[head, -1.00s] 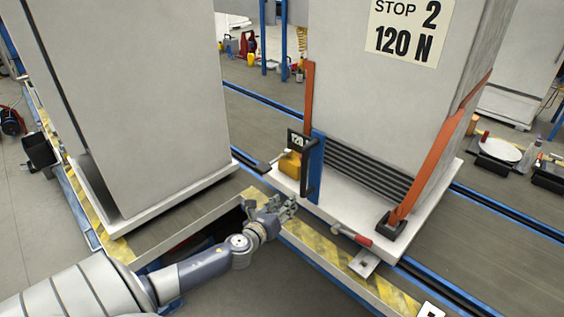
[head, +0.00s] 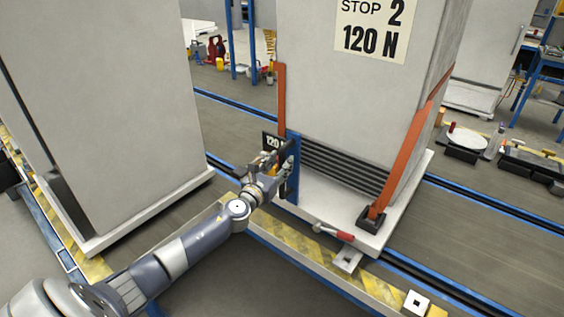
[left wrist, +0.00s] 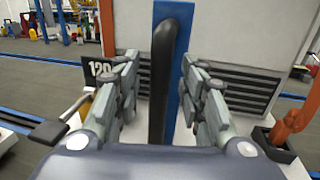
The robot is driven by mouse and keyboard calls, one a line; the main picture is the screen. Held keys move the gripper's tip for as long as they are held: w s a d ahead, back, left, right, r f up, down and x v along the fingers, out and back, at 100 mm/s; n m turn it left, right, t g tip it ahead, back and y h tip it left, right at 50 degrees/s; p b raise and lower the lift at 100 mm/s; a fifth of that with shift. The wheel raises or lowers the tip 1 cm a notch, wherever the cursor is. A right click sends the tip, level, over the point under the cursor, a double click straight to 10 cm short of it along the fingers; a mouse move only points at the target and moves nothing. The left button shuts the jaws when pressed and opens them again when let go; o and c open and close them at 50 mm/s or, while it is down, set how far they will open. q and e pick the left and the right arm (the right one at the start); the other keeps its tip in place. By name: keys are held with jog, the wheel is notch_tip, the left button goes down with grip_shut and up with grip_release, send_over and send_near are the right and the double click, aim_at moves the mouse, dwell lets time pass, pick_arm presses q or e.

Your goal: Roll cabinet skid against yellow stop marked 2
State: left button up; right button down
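The tall grey cabinet (head: 370,110) labelled "STOP 2 120 N" stands on a pale skid (head: 325,222), held by orange straps. A blue upright plate (head: 292,180) with a black handle stands at the skid's near left corner. In the left wrist view the black handle (left wrist: 163,85) is upright between the fingers. My left gripper (head: 277,163) is at the handle; its fingers (left wrist: 160,75) are open, one on each side, with visible gaps. A small yellow part beside the dark "120" plate (head: 270,141) is mostly hidden by my gripper. No stop marked 2 is clearly visible. My right gripper is out of view.
Another grey cabinet (head: 100,110) stands close on the left. Blue-edged rails (head: 470,190) run along the floor behind and to the right. A red-handled lever (head: 333,232) sits on the skid's front edge, above a yellow-and-black striped border (head: 290,245).

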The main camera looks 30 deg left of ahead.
pick_arm(q)
jog(key=shift+w, duration=0.7)
jog(key=shift+w+a, duration=0.1)
jog(key=shift+w, duration=0.1)
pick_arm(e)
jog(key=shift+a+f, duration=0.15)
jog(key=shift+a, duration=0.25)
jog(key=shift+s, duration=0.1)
